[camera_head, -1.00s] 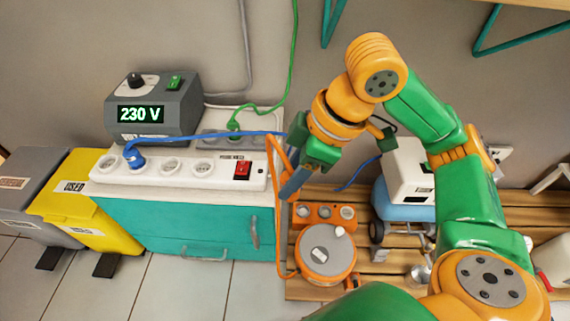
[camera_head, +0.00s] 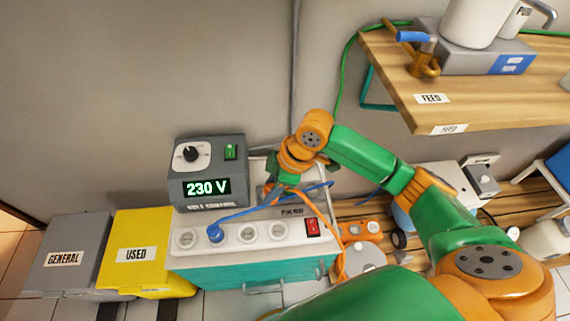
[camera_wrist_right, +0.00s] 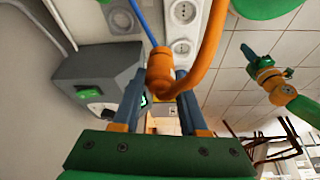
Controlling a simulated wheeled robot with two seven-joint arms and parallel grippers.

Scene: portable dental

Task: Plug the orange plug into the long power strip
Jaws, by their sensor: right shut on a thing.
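The long white power strip (camera_head: 265,243) lies on the teal cabinet, with a row of round sockets and a red switch (camera_head: 312,227) at its right end. A blue plug (camera_head: 215,234) sits in its second socket from the left; other sockets are empty. My right gripper (camera_head: 272,190) is above the strip's back side. In the wrist view its two fingers (camera_wrist_right: 160,92) are shut on the orange plug (camera_wrist_right: 160,72), whose orange cable bends away upward. The strip's sockets (camera_wrist_right: 183,46) show beyond the plug, apart from it. The plug is largely hidden in the head view.
The grey 230 V box (camera_head: 207,163) stands close, left of the gripper. The blue cable (camera_head: 260,207) crosses over the strip. A wooden shelf (camera_head: 470,90) overhangs at upper right.

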